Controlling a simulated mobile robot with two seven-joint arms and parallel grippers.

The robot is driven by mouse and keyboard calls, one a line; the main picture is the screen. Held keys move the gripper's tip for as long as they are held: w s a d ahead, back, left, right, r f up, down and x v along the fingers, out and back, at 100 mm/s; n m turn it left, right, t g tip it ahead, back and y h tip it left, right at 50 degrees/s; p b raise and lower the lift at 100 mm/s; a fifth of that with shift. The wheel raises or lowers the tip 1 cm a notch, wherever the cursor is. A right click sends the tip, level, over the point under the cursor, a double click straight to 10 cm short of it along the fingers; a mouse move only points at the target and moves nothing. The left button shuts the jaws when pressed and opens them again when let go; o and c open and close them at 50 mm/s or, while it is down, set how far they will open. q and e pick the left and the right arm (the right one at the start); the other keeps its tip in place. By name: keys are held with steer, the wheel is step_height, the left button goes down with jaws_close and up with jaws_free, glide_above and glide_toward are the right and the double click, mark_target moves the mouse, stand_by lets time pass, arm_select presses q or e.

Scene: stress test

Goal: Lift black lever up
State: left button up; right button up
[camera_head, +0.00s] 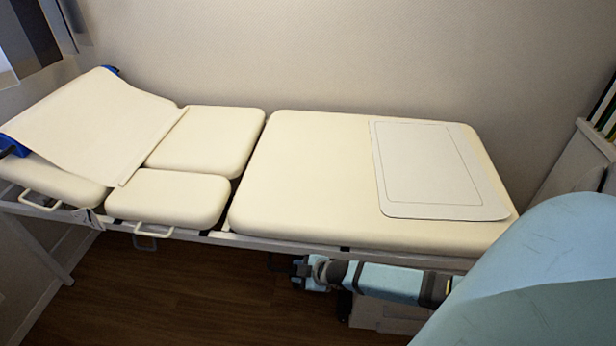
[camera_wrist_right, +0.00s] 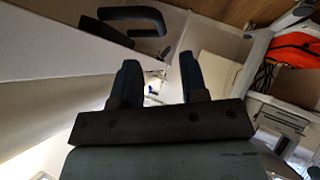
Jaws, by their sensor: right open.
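A black lever (camera_wrist_right: 138,14), a looped dark handle, shows in the right wrist view at the top, beside a flat dark piece (camera_wrist_right: 103,32) on a pale panel. My right gripper (camera_wrist_right: 158,66) is open, with its two fingers apart and nothing between them. The lever lies beyond the fingertips, apart from them in the picture. In the head view my right gripper (camera_head: 300,272) is beside and below the front edge of the cream treatment bed (camera_head: 300,180). A small dark part left of it, under the bed edge, may be the lever; I cannot tell. My left gripper is not in view.
The bed's metal frame runs along its front edge, with white loop handles (camera_head: 40,201) at the left. A flat pad (camera_head: 430,165) lies on the bed's right end. Wooden floor (camera_head: 180,285) is open in front. An orange item (camera_wrist_right: 293,52) sits right in the wrist view.

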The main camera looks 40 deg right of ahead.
steer(key=v, duration=0.4)
stand_by(0.5)
steer(key=shift+s, duration=0.1)
